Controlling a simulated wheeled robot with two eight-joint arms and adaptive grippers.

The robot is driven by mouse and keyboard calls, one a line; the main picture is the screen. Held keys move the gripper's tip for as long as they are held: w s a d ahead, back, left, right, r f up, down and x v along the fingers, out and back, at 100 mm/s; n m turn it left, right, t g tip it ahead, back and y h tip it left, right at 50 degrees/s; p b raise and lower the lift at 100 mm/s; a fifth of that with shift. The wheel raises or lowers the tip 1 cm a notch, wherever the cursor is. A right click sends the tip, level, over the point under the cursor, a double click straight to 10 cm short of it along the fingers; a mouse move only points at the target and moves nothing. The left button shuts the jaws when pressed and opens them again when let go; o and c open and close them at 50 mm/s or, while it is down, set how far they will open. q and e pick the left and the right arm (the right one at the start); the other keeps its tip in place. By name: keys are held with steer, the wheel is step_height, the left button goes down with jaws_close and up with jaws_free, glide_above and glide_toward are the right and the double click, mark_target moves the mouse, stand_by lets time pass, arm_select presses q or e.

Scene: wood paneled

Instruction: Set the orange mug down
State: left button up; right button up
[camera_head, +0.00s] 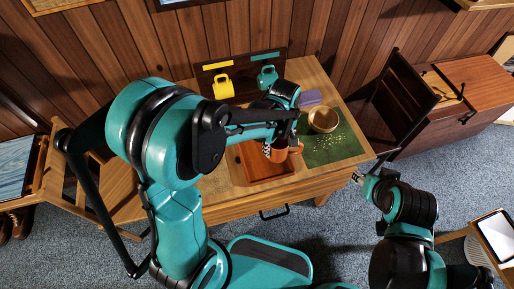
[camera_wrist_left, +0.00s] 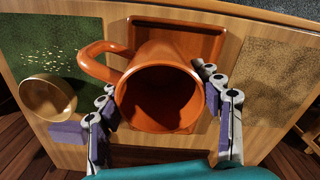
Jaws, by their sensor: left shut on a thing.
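The orange mug (camera_head: 279,155) is between the fingers of my left gripper (camera_head: 281,146), over the right part of a reddish-brown tray (camera_head: 257,176) on the table. In the left wrist view, the orange mug (camera_wrist_left: 160,97) has its open mouth facing the camera and its handle to the upper left. My left fingers (camera_wrist_left: 163,108) press on both sides of it. The tray (camera_wrist_left: 205,40) shows behind it. Whether the mug's base touches the tray is hidden. My right gripper (camera_head: 358,178) is off the table's right edge, small and apart from everything; its opening is unclear.
A yellow mug (camera_head: 223,88) and a teal mug (camera_head: 267,76) are at a dark board at the table's back. A purple item (camera_head: 310,97) lies behind. A dark chair (camera_head: 400,97) stands right.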

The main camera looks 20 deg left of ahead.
arm_select(q)
steer(key=s+d+r+n, duration=0.2)
steer(key=d+n, duration=0.4)
steer(key=n, duration=0.1)
steer(key=shift+n, duration=0.8)
steer(key=shift+w+a+f+b, duration=0.1)
steer(key=shift+a+f+b, duration=1.4)
steer(key=shift+a+f, duration=1.2)
steer(key=shift+a+f+b, duration=1.5)
steer(key=shift+a+f, duration=1)
steer(key=shift+f, duration=0.35)
steer(key=shift+f, duration=0.1)
steer(key=o, duration=1.4)
